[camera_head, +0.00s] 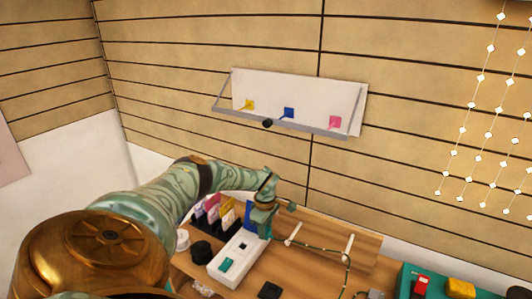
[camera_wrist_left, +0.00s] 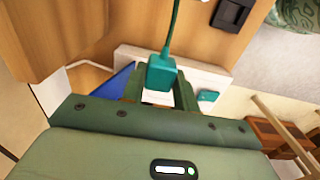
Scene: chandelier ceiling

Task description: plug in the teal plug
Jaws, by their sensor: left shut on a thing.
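The teal plug (camera_wrist_left: 162,73) sits between the two fingers of my left gripper (camera_wrist_left: 158,95) in the left wrist view, with its teal cord running up out of the picture. The gripper (camera_head: 262,226) is shut on the plug, at the far end of the white power strip (camera_head: 221,276) in the head view. The strip also shows behind the plug in the left wrist view (camera_wrist_left: 212,80). It has a dark socket (camera_head: 243,246) and a teal switch (camera_head: 226,265). Whether the plug's prongs touch a socket is hidden. My right gripper is in neither view.
Coloured cards (camera_head: 227,206) in a dark rack and a black round object (camera_head: 201,251) stand left of the strip. White pegs (camera_head: 293,236) and a cable lie to its right. A wall shelf (camera_head: 290,124) is behind. A green box (camera_head: 444,284) is at right.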

